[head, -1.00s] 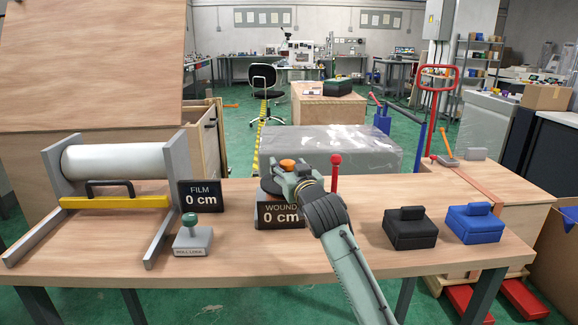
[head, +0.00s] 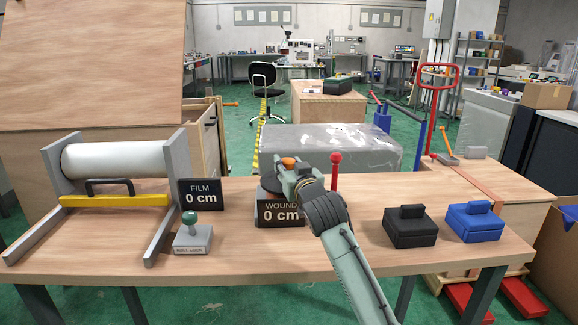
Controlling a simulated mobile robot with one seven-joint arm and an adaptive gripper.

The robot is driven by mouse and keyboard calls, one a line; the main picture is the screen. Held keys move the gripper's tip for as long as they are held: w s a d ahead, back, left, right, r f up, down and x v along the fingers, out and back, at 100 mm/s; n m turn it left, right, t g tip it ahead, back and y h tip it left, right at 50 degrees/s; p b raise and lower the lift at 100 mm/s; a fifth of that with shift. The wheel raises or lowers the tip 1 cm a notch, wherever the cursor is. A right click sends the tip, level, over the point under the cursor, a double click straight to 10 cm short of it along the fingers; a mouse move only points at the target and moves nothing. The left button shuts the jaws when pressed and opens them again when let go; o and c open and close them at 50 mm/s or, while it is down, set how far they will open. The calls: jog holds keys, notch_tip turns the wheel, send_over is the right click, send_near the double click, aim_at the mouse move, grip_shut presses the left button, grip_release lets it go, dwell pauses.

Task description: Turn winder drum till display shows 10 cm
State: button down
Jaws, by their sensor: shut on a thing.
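The winder drum (head: 268,184) is a dark disc with an orange knob (head: 289,162) on top, on a stand at the middle of the table. My gripper (head: 287,170) is at the drum, shut on the orange knob, and my arm hides the drum's right part. The winder's display (head: 281,213) in front reads "WOUND 0 cm". A second display (head: 201,195) to the left reads "FILM 0 cm". The white film roll (head: 113,159) lies across a grey frame at the left, with a yellow bar and black handle before it.
A roll lock (head: 193,235) with a green knob stands between roll and winder. A red-knobbed post (head: 335,170) rises just right of my gripper. A black box (head: 410,227) and a blue box (head: 474,221) sit at the right.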

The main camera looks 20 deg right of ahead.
jog(key=shift+a, duration=0.1)
dwell(0.3)
jog(key=shift+w+a+m+g+h, duration=0.15)
jog(key=shift+m+h, duration=0.45)
jog(key=shift+h, duration=0.3)
jog(key=shift+s+a+m+g+h, duration=0.15)
jog(key=shift+m+h, duration=0.45)
jog(key=shift+h, duration=0.3)
jog(key=m+g+h+b, duration=0.1)
jog(key=m+h, duration=0.1)
jog(key=h, duration=0.1)
jog(key=shift+w+f, duration=0.1)
jog(key=shift+w, duration=0.05)
jog(key=shift+m+g+h, duration=0.7)
jog(key=shift+m+h, duration=0.2)
jog(key=shift+h, duration=0.2)
jog(key=shift+h, duration=0.3)
jog(key=c, duration=1.1)
grip_release()
